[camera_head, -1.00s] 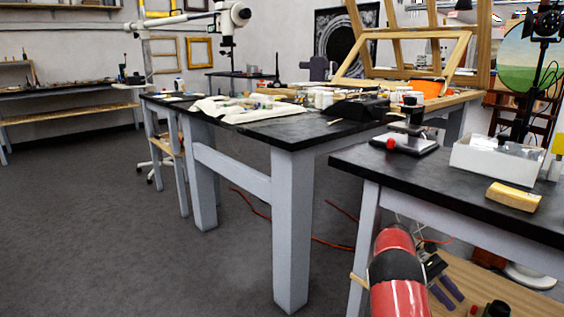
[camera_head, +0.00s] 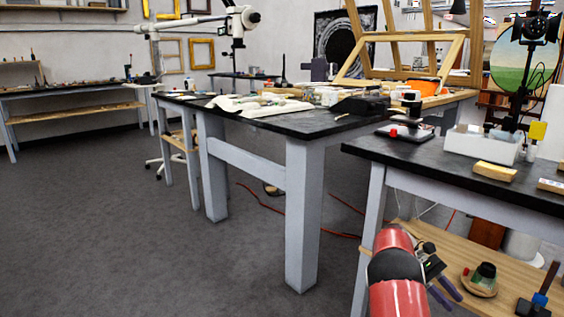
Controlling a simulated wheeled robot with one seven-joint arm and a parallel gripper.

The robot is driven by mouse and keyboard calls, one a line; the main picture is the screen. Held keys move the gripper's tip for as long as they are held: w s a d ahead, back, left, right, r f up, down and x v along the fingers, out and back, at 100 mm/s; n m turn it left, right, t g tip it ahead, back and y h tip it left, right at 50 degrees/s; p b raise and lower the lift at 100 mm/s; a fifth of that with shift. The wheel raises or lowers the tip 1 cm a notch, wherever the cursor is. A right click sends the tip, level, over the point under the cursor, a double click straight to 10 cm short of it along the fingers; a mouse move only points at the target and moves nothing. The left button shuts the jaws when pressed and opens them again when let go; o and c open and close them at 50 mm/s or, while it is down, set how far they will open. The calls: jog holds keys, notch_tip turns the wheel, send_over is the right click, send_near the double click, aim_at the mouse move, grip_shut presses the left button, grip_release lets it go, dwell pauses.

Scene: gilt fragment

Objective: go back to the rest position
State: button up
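My red and black arm (camera_head: 397,272) rises from the bottom edge, right of centre. My gripper (camera_head: 446,293) is small and partly hidden behind it, with two dark purple fingers pointing down and right. A gap shows between the fingers and nothing is seen held in it. The gripper appears in front of the right workbench's wooden lower shelf (camera_head: 420,235); whether it touches the shelf cannot be told.
The right black-topped workbench (camera_head: 400,152) holds a white box (camera_head: 480,148) and a yellow block (camera_head: 495,171). A second workbench (camera_head: 290,122) stands at centre. A round green-knobbed item (camera_head: 481,277) lies on the lower shelf. The grey floor (camera_head: 120,220) at left is clear.

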jog(key=s+a+r+m+t+y, duration=0.2)
jog(key=s+a+r+t, duration=0.3)
jog(key=a+r, duration=0.25)
jog(key=s+a+r+m+t+y, duration=0.1)
jog(key=s+a+r+t+y, duration=0.1)
jog(key=s+a+r+t, duration=0.45)
jog(key=s+a+m+t+y, duration=0.3)
jog(key=s+a+t, duration=0.2)
jog(key=s+a, duration=0.8)
jog(key=shift+s+a+r, duration=0.2)
jog(key=shift+a+r, duration=0.05)
jog(key=shift+a, duration=0.8)
jog(key=shift+t, duration=0.25)
